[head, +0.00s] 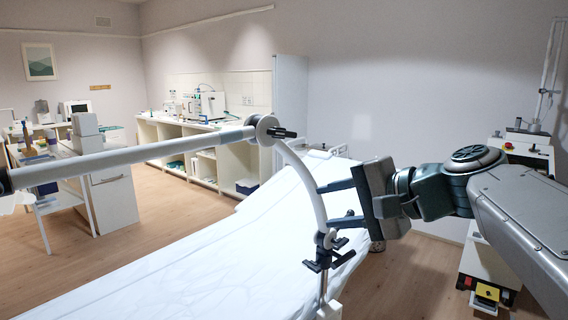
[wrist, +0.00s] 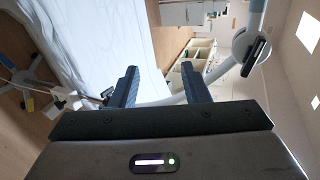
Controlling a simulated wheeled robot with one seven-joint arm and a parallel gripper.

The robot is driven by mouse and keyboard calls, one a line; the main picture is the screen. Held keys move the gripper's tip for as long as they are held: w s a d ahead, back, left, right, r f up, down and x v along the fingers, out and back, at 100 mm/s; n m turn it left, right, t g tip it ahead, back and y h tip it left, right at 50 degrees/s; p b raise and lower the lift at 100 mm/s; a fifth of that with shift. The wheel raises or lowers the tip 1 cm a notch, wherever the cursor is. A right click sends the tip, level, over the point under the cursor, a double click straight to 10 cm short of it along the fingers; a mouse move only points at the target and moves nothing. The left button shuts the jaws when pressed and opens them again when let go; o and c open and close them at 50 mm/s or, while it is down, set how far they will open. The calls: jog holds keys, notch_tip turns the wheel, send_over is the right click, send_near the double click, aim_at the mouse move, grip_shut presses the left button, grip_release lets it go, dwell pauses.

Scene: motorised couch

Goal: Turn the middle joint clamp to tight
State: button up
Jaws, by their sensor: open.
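A jointed white support arm stands beside the couch. Its middle joint is a round grey disc (head: 267,130) with a black clamp lever (head: 284,133), at the top of the curved white link (head: 309,187). In the wrist view the disc (wrist: 243,41) and its lever (wrist: 257,55) show at upper right, clear of the fingers. My gripper (head: 328,204) is open and empty, right of and below that joint, with its fingertips near the curved link. In the wrist view the link passes behind my gripper's fingers (wrist: 160,72); I cannot tell whether they touch it.
A lower joint with dark knobs (head: 322,252) sits just below my gripper. A straight white tube (head: 135,157) runs left from the middle joint. The couch (head: 190,270) with a white sheet lies below. Shelves and a counter (head: 205,150) stand at the back.

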aim_at(287, 134)
notch_tip(287, 134, up, 9)
jog(key=w+d+m+t+y+b, duration=0.2)
jog(key=w+t+y+b, duration=0.1)
jog(key=y, duration=0.1)
jog(key=p+x, duration=0.2)
jog(key=x, duration=1.1)
jog(key=shift+w+a+r, duration=0.1)
jog(key=shift+w+a, duration=0.1)
jog(key=shift+a, duration=0.15)
grip_shut()
